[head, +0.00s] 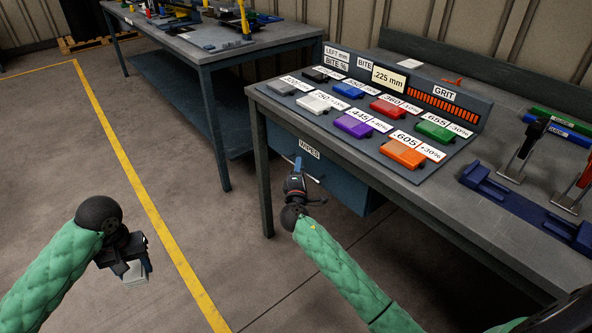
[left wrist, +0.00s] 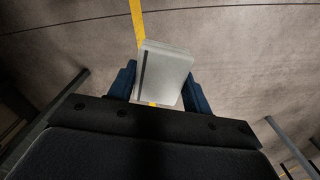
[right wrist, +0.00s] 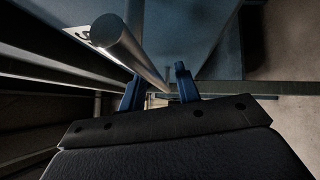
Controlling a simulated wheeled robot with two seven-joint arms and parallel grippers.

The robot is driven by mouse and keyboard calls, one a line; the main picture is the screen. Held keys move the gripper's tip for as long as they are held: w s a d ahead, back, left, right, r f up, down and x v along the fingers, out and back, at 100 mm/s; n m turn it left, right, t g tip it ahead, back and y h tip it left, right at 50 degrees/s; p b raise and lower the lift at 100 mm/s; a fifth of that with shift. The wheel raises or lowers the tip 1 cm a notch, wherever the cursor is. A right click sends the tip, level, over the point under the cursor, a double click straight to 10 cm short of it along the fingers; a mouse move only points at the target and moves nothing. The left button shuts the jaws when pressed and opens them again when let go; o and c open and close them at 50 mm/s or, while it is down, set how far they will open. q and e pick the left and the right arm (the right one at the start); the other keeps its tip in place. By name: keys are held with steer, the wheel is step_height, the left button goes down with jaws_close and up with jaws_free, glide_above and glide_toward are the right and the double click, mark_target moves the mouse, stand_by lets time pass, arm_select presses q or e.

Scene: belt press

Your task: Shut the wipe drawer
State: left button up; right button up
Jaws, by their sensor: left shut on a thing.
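The wipe drawer (head: 347,182) is a dark blue front under the bench top, with a WIPES label (head: 310,149) on its upper part. Any gap behind the front is hard to judge from here. Its handle is a grey bar (right wrist: 130,45) across the front. My right gripper (head: 297,166) is at this handle in the head view. In the right wrist view its blue fingers (right wrist: 159,92) stand apart, with the bar running toward the space between them. My left gripper (head: 136,268) is shut on a pale grey block (left wrist: 163,75), away from the bench over the floor.
The bench top (head: 423,187) carries several coloured labelled blocks on a panel, a gauge display (head: 388,78) and a dark blue fixture (head: 525,212) at right. A bench leg (head: 261,170) stands left of the drawer. Another bench (head: 215,57) is behind. The floor in front is free.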

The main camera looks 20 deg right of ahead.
arm_select(q)
steer(key=shift+f+b, duration=0.45)
arm_select(e)
steer(key=v, duration=1.2)
